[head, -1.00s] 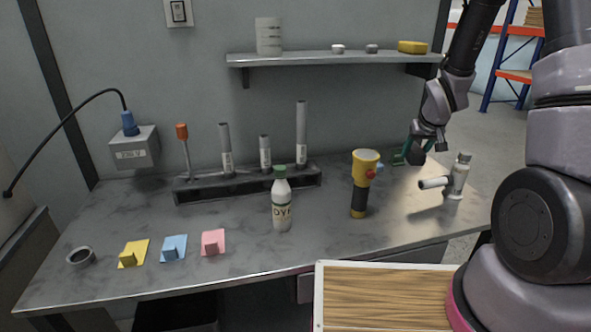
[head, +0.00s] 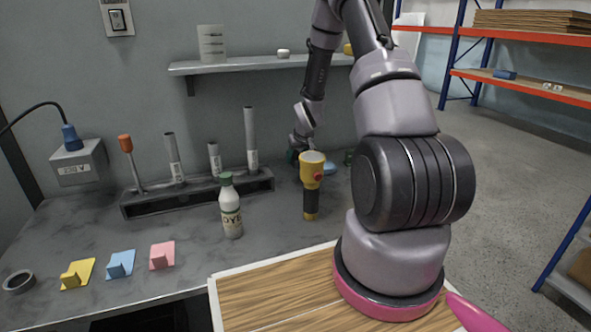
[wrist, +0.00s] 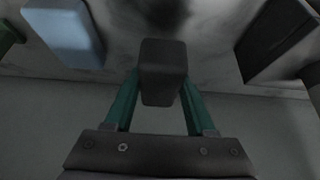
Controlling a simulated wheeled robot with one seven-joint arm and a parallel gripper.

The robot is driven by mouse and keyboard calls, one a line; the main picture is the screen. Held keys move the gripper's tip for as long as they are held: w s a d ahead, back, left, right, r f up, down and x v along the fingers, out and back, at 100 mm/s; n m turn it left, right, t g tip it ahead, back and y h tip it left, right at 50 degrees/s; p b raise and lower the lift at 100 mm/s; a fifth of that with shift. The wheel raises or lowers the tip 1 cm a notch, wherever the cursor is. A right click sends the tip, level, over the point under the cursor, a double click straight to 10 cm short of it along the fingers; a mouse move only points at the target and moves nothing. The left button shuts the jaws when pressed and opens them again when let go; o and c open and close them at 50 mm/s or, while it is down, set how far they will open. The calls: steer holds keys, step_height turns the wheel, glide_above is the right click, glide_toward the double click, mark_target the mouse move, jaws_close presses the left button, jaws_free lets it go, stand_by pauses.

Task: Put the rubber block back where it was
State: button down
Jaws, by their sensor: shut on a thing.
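My gripper (head: 298,154) is behind the yellow flashlight in the head view, just right of the dark tube rack. In the wrist view its green fingers (wrist: 160,98) are shut on a dark grey block (wrist: 162,60), which looks like the rubber block. The block is hard to make out in the head view. I cannot tell whether it touches the counter. A light blue block (wrist: 66,32) lies left of it in the wrist view, apart from it, with a green thing (wrist: 8,36) farther left.
The dark tube rack (head: 195,197) stands close by; its end seems to be the dark shape right in the wrist view (wrist: 278,42). The yellow flashlight (head: 311,180) and dye bottle (head: 231,208) stand in front. A shelf (head: 250,65) hangs above. My arm hides the counter's right part.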

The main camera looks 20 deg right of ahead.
mark_target(297, 175)
steer(key=shift+f, duration=2.05)
steer(key=shift+c, duration=1.1)
jaws_free()
steer(key=shift+d+f, duration=0.1)
steer(key=shift+f, duration=0.05)
